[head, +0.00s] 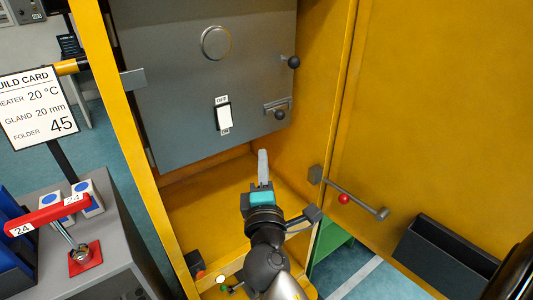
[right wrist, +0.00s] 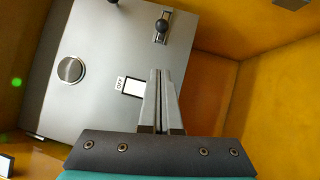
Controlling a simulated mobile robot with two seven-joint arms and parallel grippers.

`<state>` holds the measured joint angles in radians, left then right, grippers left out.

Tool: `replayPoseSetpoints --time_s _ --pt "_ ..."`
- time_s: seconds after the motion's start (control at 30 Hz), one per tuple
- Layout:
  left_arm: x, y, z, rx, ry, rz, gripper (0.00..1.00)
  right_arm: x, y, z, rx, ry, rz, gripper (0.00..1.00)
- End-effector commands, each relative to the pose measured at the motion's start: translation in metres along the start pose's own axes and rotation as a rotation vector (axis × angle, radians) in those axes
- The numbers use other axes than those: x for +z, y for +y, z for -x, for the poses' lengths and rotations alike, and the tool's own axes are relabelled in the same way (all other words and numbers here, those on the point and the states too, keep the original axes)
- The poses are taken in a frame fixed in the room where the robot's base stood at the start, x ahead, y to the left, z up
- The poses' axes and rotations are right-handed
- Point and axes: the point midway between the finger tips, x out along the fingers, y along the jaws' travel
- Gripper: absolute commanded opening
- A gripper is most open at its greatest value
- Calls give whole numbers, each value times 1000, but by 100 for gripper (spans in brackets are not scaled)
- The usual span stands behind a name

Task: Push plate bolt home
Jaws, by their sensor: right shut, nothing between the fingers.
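A small bolt with a dark ball knob (head: 280,115) sits on a small plate at the lower right of the grey panel (head: 180,100). In the right wrist view the bolt knob (right wrist: 162,25) shows at the top, beyond the fingertips. I take this for the plate bolt; how far it is slid cannot be told. My right gripper (head: 263,154) is shut and empty, pointing up below the panel. It also shows in the right wrist view (right wrist: 161,73), apart from the knob. My left gripper is not in view.
The panel also bears a round disc (head: 216,43), a white switch (head: 224,117) and another black knob (head: 294,62). Yellow cabinet walls flank it. At right, a rod with a red ball (head: 344,199) juts near a dark bin (head: 445,262). A red lever (head: 47,214) stands at left.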

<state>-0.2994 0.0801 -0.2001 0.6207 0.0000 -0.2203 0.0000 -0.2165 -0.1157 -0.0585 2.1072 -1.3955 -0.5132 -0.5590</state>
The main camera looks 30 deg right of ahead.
Motion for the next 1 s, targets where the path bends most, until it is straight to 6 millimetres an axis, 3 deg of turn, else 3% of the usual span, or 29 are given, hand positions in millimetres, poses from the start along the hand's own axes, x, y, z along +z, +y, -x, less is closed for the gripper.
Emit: replayPoseSetpoints --time_s 0.5,0.7,1.0 --pt "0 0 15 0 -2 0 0 5 2 -88 2 -2 4 0" --pt "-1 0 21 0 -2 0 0 23 1 -105 0 0 3 0" --pt "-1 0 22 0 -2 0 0 28 0 -110 1 1 -1 0"
